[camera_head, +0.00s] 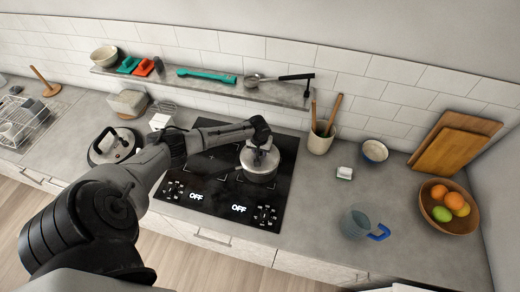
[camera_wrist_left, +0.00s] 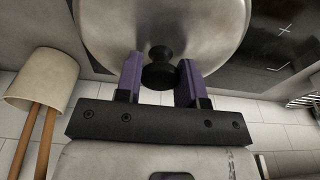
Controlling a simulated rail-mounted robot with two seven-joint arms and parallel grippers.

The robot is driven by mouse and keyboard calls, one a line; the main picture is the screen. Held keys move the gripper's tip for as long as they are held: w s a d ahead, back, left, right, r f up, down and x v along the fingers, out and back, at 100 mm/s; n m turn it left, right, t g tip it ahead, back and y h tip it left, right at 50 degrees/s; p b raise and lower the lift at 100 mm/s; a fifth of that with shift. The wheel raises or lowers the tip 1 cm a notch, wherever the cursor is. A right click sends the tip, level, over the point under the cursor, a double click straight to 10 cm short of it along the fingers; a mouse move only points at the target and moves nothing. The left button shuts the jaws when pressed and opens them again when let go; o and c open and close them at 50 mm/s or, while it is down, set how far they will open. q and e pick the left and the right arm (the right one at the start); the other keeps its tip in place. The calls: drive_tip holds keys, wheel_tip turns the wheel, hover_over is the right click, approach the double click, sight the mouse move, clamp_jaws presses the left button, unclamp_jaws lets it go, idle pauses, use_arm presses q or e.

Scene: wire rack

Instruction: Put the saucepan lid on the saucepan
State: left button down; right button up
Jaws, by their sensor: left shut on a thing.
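The silver saucepan (camera_head: 262,176) stands on the black cooktop, partly hidden by my left gripper and the lid. My left gripper (camera_head: 260,146) is above it, at the end of the arm coming in from the left. The shiny metal lid (camera_wrist_left: 165,25) fills the top of the left wrist view. Its black knob (camera_wrist_left: 159,72) is between the two purple fingers of my left gripper (camera_wrist_left: 159,80), which is shut on it. In the head view the lid (camera_head: 257,157) is over the saucepan; I cannot tell whether it touches the rim. My right gripper is not in view.
A crock with wooden utensils (camera_head: 320,143) stands right of the cooktop (camera_head: 205,205). A measuring jug (camera_head: 358,222), fruit bowl (camera_head: 468,225) and small bowl (camera_head: 374,151) are farther right. A round black-handled vessel (camera_head: 112,145) stands left. A shelf (camera_head: 215,86) runs along the wall behind.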

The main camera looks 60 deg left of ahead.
use_arm(q)
drive_tip(key=shift+f, duration=0.35)
idle(0.7)
drive_tip(key=shift+f, duration=0.15)
idle(0.7)
drive_tip(key=shift+c, duration=1.6)
unclamp_jaws()
drive_tip(key=shift+p, duration=0.3)
